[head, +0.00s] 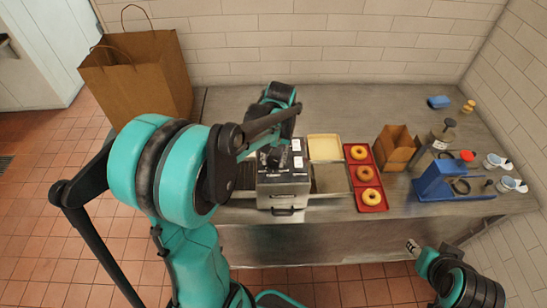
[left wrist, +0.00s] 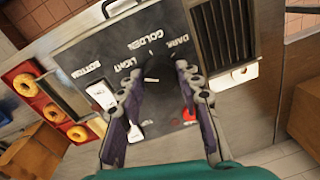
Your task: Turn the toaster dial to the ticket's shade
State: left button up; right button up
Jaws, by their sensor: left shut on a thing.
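The toaster (head: 284,190) is a metal box on the counter with a dark control panel (left wrist: 90,50). In the left wrist view its panel reads LIGHT, GOLDEN and DARK around a black dial (left wrist: 160,68). My left gripper (left wrist: 155,75) is shut on the dial, one finger on each side. In the head view the left gripper (head: 270,158) is over the toaster's top, partly hidden by my arm. I cannot make out a ticket's writing.
A red tray (head: 383,207) with bagels and a cream tray (head: 325,147) lie right of the toaster. A small paper bag (head: 394,148), a blue stand (head: 433,183) and white cups (head: 508,184) are farther right. A large paper bag (head: 140,75) stands at left.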

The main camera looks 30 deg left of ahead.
aim_at(276, 160)
pick_arm(q)
jog(key=o, duration=1.2)
jog(key=shift+c, duration=0.2)
notch_tip(276, 160, up, 12)
jog(key=shift+w+d, duration=0.15)
jog(key=shift+d, duration=0.25)
jog(key=s+d+f+m+t, duration=0.45)
jog(key=s+d+t, duration=0.25)
jog(key=s+d, duration=0.3)
notch_tip(276, 160, down, 14)
jog(key=s+b, duration=0.1)
jog(key=b, duration=1.3)
jog(key=shift+s+a+f+h, duration=0.2)
jog(key=shift+f+h, duration=0.05)
jog(key=shift+h, duration=0.15)
